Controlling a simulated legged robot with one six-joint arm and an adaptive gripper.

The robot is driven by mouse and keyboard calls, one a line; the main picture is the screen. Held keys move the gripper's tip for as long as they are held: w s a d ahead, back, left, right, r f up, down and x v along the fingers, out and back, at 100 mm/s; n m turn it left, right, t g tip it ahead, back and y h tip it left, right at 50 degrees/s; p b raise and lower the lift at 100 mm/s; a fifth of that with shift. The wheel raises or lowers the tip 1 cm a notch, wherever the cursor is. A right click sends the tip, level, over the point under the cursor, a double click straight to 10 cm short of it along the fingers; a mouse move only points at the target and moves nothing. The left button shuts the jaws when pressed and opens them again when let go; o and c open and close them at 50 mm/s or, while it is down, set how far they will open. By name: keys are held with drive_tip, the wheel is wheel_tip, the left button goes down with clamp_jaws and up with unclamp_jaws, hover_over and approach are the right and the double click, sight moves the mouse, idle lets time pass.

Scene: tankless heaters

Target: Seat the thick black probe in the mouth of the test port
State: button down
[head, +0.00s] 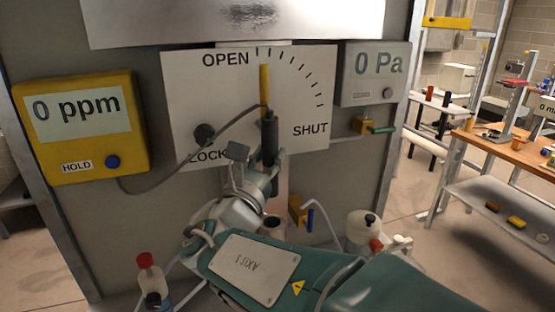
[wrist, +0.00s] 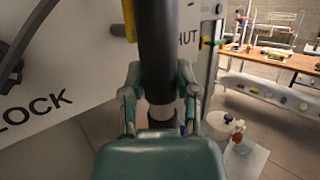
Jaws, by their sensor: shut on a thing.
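The thick black probe (head: 270,135) stands nearly upright in front of the white valve plate, with its cable running from its top to the yellow meter. My gripper (head: 269,165) is shut on the probe; in the wrist view (wrist: 160,95) its two fingers flank it. The probe (wrist: 157,45) fills the upper middle there. In the head view a dark round opening (head: 272,221), which looks like the test port's mouth, shows below my gripper and above my forearm. The probe's lower end is above it and apart from it. The port's body is mostly hidden by my arm.
The yellow meter (head: 78,130) reads 0 ppm; the grey gauge (head: 375,72) reads 0 Pa. A yellow valve handle (head: 264,85) points to OPEN behind the probe. A brass fitting with a blue handle (head: 298,212) and a white container (head: 363,230) stand right of the opening.

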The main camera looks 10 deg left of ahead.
drive_tip(key=shift+f, duration=2.85)
drive_tip(key=shift+d+f, duration=0.15)
drive_tip(key=shift+f, duration=2.3)
drive_tip(key=shift+c, duration=1.4)
unclamp_jaws()
drive_tip(key=shift+s, duration=0.1)
drive_tip(key=shift+f, duration=0.1)
drive_tip(key=v, duration=1.2)
